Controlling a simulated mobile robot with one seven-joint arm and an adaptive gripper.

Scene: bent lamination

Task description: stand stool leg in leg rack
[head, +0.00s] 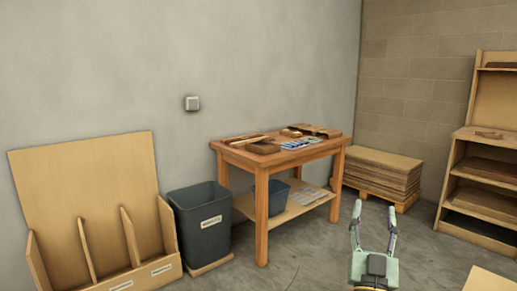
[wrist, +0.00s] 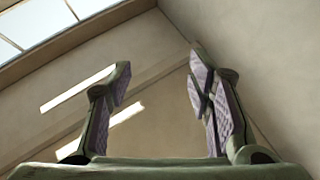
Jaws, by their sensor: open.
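My gripper (head: 374,209) is open and empty at the lower right of the head view, its fingers pointing up, in front of the floor right of the table. In the wrist view its two padded fingers (wrist: 161,75) stand apart with nothing between them. A wooden rack with upright dividers and a tall back (head: 90,180) stands at the left against the wall; its small labels are too blurred to read, so I cannot tell if it is the leg rack. A thin pale stick (head: 249,140) lies on the table; I cannot tell if it is the stool leg.
Stacked boards (head: 380,172) and a shelf unit (head: 452,170) are at the right. Floor before the bench is clear.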

